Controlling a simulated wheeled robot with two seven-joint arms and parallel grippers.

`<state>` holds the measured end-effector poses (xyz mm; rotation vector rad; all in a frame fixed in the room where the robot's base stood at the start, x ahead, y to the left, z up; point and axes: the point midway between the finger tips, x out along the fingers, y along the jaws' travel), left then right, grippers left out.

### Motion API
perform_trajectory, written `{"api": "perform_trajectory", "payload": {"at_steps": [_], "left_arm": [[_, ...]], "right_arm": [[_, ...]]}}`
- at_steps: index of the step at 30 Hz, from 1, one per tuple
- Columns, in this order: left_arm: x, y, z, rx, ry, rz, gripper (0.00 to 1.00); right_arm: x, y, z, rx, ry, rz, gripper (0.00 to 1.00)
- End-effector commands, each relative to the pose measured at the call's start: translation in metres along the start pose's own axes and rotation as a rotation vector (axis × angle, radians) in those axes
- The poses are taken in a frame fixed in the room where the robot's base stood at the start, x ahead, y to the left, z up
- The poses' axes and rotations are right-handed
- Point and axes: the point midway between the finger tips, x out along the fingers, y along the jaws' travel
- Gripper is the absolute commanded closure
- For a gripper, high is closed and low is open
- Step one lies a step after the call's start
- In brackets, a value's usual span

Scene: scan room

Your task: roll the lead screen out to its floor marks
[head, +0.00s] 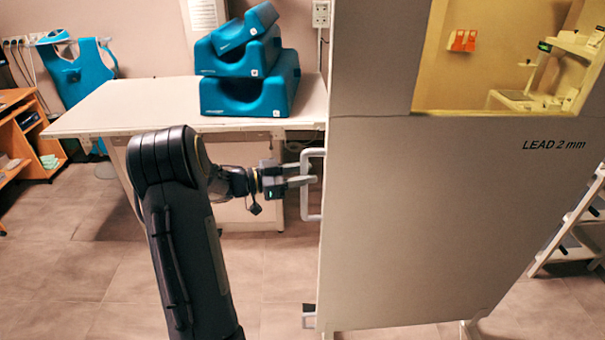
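The lead screen (420,210) is a tall grey panel labelled "LEAD 2 mm", filling the right half of the head view. It has a yellowish window (490,60) at the top and a white upright handle (311,185) on its left edge. My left gripper (300,176) is at the handle, its fingers pointing right, one above the other, with a gap between them. Whether the fingers touch the handle bar is unclear. My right gripper is not in view. No floor marks show.
A white table (130,105) with stacked blue foam wedges (250,92) stands behind my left arm. A blue apron (78,72) hangs at the back left beside a wooden desk (25,140). A white rack (580,230) stands at the right. Tiled floor (70,270) is clear at the left front.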

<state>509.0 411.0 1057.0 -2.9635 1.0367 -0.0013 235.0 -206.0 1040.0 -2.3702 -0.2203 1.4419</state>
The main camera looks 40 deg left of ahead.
Motion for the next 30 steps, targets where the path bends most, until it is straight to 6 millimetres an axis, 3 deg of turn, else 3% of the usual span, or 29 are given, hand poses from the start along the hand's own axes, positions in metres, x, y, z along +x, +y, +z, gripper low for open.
{"api": "perform_trajectory", "payload": {"at_steps": [5,16,30], "left_arm": [[-0.012,0.000,0.002,0.001,-0.001,-0.001,0.63],[-0.070,-0.001,0.001,0.002,-0.001,-0.003,0.63],[-0.079,0.000,0.000,0.000,0.000,-0.001,0.63]], "right_arm": [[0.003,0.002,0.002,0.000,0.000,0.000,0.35],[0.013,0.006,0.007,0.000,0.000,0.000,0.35],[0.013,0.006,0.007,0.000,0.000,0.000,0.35]]}}
